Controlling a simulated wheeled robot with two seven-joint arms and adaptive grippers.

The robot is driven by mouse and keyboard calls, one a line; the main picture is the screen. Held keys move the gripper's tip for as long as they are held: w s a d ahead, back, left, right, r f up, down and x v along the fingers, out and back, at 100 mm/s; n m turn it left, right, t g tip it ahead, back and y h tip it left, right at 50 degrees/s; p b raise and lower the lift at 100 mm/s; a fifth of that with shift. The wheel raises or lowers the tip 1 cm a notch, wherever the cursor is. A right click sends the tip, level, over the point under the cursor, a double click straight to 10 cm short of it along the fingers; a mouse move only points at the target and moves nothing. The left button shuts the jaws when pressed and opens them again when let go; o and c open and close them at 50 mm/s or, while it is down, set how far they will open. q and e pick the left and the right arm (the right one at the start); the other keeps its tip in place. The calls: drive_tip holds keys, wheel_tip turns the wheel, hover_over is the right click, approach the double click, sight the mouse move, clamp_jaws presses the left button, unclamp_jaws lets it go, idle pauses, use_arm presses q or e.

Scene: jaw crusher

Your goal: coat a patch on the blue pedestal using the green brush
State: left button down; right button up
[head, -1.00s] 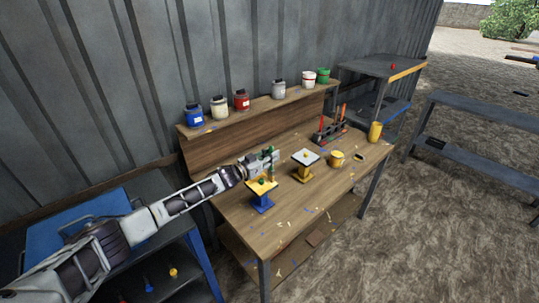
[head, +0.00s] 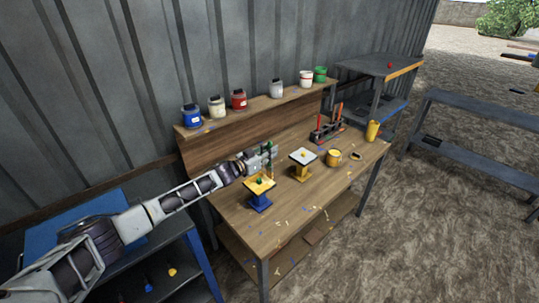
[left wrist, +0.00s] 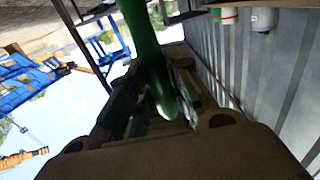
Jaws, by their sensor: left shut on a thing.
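The blue pedestal (head: 260,203) stands on the wooden workbench, with a yellow top plate (head: 249,187). A small green spot (head: 259,181) shows on the plate. My left gripper (head: 268,157) is just behind and above the plate, shut on the green brush. The brush's green handle (left wrist: 145,45) fills the middle of the left wrist view, between the fingers. In the head view the brush is small and partly hidden by the gripper; whether its tip touches the plate I cannot tell. My right gripper is not in view.
A yellow pedestal (head: 301,172) with a white top stands to the right, then a yellow pot (head: 333,157). A rack (head: 326,133) with red-handled tools is behind. Several paint jars line the shelf (head: 258,106). Small scraps litter the bench (head: 285,215), whose front is otherwise clear.

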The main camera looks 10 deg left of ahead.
use_arm(q)
drive_tip(key=shift+r, duration=1.4)
drive_tip(key=shift+f, duration=0.1)
